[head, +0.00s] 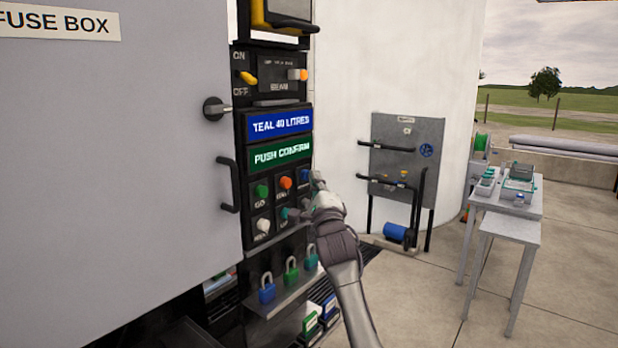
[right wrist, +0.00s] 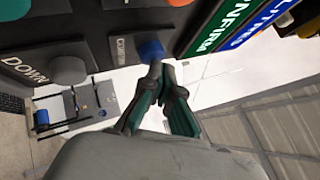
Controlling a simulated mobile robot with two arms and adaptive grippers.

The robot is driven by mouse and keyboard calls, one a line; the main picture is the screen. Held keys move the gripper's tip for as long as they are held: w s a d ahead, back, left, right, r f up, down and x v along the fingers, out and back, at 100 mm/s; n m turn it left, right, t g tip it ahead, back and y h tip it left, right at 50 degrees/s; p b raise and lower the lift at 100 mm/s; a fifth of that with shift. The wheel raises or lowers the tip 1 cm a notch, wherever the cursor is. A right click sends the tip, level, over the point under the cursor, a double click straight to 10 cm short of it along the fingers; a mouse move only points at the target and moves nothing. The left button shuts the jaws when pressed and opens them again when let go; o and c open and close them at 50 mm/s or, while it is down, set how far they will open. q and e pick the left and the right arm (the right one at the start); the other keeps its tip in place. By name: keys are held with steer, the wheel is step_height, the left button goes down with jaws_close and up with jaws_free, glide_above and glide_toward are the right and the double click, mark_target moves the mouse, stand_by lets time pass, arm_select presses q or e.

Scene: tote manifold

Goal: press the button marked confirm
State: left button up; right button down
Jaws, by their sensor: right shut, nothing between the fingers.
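The confirm button is a blue round button (right wrist: 151,49) on the dark control panel, with a small label beside it in the right wrist view. In the head view the blue button (head: 304,175) sits at the right end of the upper button row, partly beside my gripper. My right gripper (right wrist: 157,72) is shut and empty, its fingertips at the blue button's face. I cannot tell whether they touch it or whether it is pressed in. In the head view my right gripper (head: 317,184) is in front of the panel's right edge. My left gripper is not in view.
Close by are a green button (head: 262,191), an orange button (head: 285,182) and a white button (head: 263,225). A green display (head: 281,154) reads PUSH CONFIRM; the blue one (head: 280,123) reads TEAL 40 LITRES. A grey fuse box door (head: 110,170) fills the left.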

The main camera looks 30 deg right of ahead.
steer(key=shift+w+a, duration=0.1)
steer(key=shift+w, duration=0.15)
steer(key=shift+s, duration=0.1)
stand_by(0.4)
steer(key=shift+s+d+p, duration=0.35)
steer(key=shift+s+p, duration=0.1)
steer(key=shift+s, duration=0.45)
steer(key=s, duration=0.1)
steer(key=s+d+p, duration=0.1)
steer(key=s, duration=0.1)
steer(key=s+d, duration=0.1)
steer(key=shift+s+p, duration=0.3)
steer(key=shift+p, duration=0.1)
stand_by(0.4)
